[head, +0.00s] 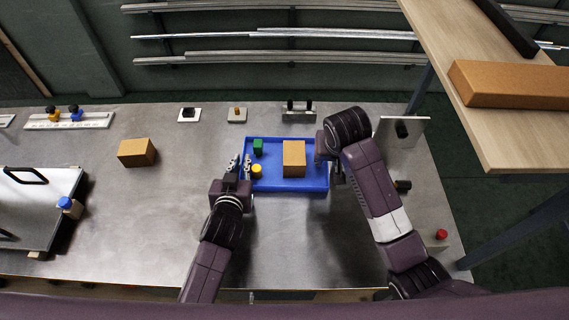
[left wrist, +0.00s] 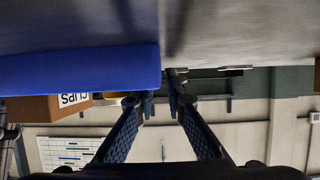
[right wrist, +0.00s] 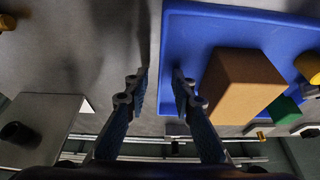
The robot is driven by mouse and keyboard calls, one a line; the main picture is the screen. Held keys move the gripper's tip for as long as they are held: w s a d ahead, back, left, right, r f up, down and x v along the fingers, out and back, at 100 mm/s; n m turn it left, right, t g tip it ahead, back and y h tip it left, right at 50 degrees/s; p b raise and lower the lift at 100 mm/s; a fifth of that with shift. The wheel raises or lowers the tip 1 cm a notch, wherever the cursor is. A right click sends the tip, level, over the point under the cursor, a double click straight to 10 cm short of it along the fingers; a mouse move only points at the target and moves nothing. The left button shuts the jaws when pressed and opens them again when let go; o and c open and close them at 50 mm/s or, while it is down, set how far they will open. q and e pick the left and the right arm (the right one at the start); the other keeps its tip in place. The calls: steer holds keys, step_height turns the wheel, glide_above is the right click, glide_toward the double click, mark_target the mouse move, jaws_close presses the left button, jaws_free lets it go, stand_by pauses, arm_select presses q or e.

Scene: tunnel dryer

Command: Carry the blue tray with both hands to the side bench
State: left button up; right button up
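The blue tray (head: 275,186) lies on the grey bench top. It holds a brown box (head: 294,158), a green block (head: 258,147) and a yellow round piece (head: 257,170). My left gripper (head: 241,163) is open at the tray's left wall, one finger on each side of it. In the left wrist view the tray (left wrist: 80,68) fills the upper left, near the fingertips (left wrist: 160,100). My right gripper (right wrist: 160,85) is open, with the tray's right edge (right wrist: 167,50) between its fingertips. In the head view my arm mostly hides it.
A brown block (head: 136,152) and a white board with a black handle (head: 40,200) are to the left. Small fixtures (head: 298,110) line the bench's back edge. A wooden shelf (head: 510,120) with a long box (head: 515,84) overhangs at right. A red button (head: 441,234) is at front right.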

arm_select(q)
steer(key=shift+c, duration=0.5)
arm_select(e)
steer(key=shift+c, duration=0.3)
arm_select(q)
jaws_close()
arm_select(e)
steer(key=shift+c, duration=1.4)
jaws_close()
arm_select(q)
steer(key=shift+r, duration=0.2)
arm_select(e)
steer(key=shift+r, duration=0.15)
